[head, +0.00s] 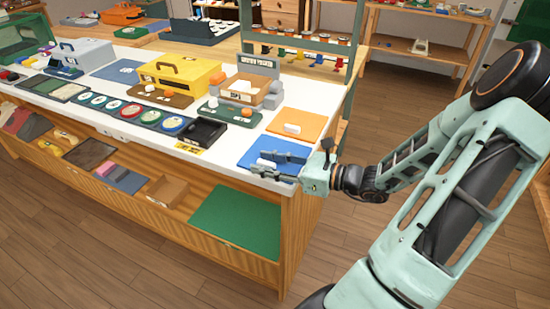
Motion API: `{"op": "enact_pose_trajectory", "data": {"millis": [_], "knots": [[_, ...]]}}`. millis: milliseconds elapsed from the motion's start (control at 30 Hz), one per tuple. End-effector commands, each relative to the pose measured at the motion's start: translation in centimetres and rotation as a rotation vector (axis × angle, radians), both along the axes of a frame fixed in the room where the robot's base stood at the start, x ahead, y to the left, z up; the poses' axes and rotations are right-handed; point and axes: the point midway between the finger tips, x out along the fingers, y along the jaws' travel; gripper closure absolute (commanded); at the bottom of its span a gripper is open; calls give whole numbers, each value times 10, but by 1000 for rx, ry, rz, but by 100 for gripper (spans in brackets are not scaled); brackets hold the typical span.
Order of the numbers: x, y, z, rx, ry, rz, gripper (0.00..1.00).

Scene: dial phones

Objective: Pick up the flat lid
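I cannot tell for certain which piece is the flat lid. A small white piece (265,163) lies on the blue mat (250,152) at the near right corner of the counter, partly hidden by my gripper. My gripper (259,164) reaches over this mat from the right, its two dark fingers parted. The white piece shows beside and between the fingers; contact is not clear. A second white piece (292,128) lies on the orange mat (305,122) just behind, clear of the gripper.
A cardboard-coloured box (243,88), a black tray (203,132) and a yellow toolbox (182,78) stand left on the counter (222,160). Round dials (131,110) line the front. A green panel (238,217) lies on the lower shelf.

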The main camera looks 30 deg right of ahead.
Motion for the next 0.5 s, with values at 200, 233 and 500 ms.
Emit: {"op": "enact_pose_trajectory", "data": {"millis": [200, 233, 500], "knots": [[0, 0, 0, 0, 0, 0, 81], [0, 0, 0, 0, 0, 0, 84], [0, 0, 0, 1, 1, 0, 100]]}}
